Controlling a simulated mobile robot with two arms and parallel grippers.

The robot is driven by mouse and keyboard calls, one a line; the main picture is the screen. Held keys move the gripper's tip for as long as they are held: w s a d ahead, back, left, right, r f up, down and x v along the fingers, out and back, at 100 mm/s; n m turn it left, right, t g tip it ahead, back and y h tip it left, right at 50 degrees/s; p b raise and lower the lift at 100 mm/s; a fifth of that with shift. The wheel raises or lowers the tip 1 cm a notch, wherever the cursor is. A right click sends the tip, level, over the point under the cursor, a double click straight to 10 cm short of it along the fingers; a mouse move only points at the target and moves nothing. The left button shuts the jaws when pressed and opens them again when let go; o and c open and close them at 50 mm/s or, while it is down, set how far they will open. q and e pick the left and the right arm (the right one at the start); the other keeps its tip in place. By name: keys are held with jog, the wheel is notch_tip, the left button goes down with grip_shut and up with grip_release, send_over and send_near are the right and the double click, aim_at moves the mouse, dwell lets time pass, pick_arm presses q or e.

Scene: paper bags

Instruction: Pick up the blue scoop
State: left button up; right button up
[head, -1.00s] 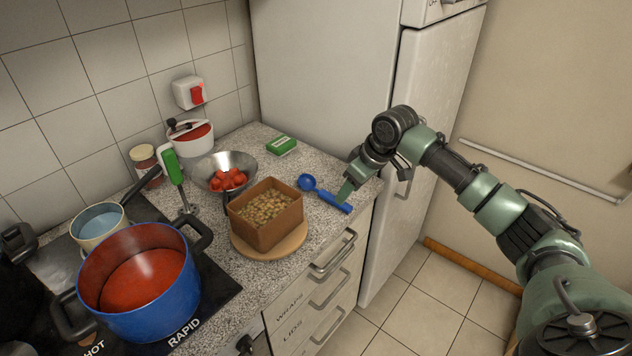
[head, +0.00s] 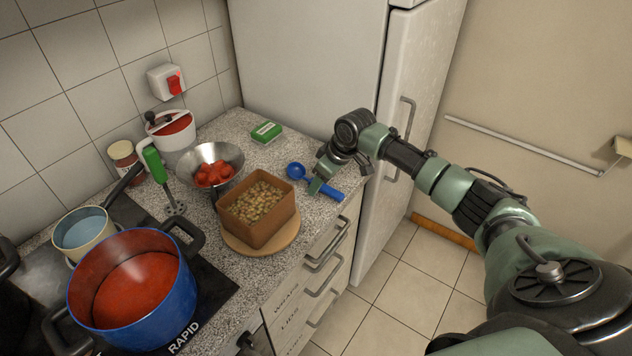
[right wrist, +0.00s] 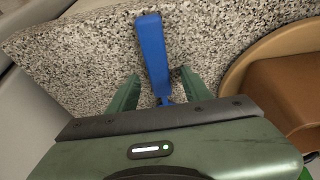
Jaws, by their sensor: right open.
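The blue scoop (head: 315,181) lies on the speckled counter to the right of the brown box, its bowl toward the back left and its handle toward the counter's front edge. My right gripper (head: 318,184) is open over it. In the right wrist view the scoop's blue handle (right wrist: 152,52) runs between the two green fingers of my right gripper (right wrist: 154,82), with a gap on each side. The bowl is hidden there behind the gripper body. My left gripper is not in view.
The brown box (head: 258,231) of beans stands on a round wooden board (head: 236,243) close to the scoop. The fridge (head: 425,100) stands beside the counter's right end.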

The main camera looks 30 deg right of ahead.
grip_shut()
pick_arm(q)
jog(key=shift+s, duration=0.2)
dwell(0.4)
